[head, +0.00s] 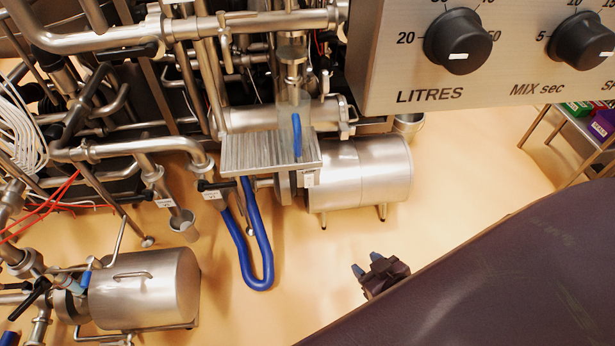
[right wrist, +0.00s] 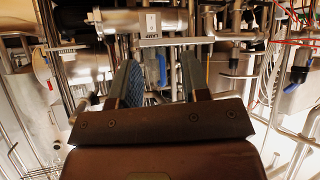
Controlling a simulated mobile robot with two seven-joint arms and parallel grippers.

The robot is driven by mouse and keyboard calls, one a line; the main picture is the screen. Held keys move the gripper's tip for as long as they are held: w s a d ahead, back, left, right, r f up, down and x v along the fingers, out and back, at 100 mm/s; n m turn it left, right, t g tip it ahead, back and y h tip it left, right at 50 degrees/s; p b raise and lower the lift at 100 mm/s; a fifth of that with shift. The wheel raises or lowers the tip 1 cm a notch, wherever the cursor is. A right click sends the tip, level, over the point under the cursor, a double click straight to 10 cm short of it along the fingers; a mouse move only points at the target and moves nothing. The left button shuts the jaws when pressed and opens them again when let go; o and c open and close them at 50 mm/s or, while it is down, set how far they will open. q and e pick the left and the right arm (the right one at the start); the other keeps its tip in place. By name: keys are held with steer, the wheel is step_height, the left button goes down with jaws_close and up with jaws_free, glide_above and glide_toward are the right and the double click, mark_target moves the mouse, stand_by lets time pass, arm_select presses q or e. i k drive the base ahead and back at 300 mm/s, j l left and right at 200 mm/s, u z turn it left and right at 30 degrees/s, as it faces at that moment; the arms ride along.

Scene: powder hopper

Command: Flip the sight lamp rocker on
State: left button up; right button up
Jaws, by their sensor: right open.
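In the right wrist view a small white plate with a dark mark (right wrist: 151,22), which looks like the lamp rocker, sits on a horizontal steel cylinder (right wrist: 118,21). A pale label strip is just below it, its lettering too small to read surely. Which way the rocker is tipped I cannot tell. My right gripper (right wrist: 162,72) is open and empty, its two fingers pointing toward the pipework below the plate, apart from it. In the head view my right gripper (head: 367,264) is over the floor at lower middle. I cannot make out the rocker there. My left gripper is not in view.
A control panel (head: 480,85) with black knobs fills the upper right of the head view. A steel tank (head: 365,170), a ribbed plate (head: 262,155) and a hanging blue hose (head: 258,245) stand beyond the gripper. Dense pipes fill the left. Floor around the gripper is clear.

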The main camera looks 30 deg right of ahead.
mark_target(309, 178)
steer(key=i+j+z, duration=0.1)
steer(key=j+z, duration=0.65)
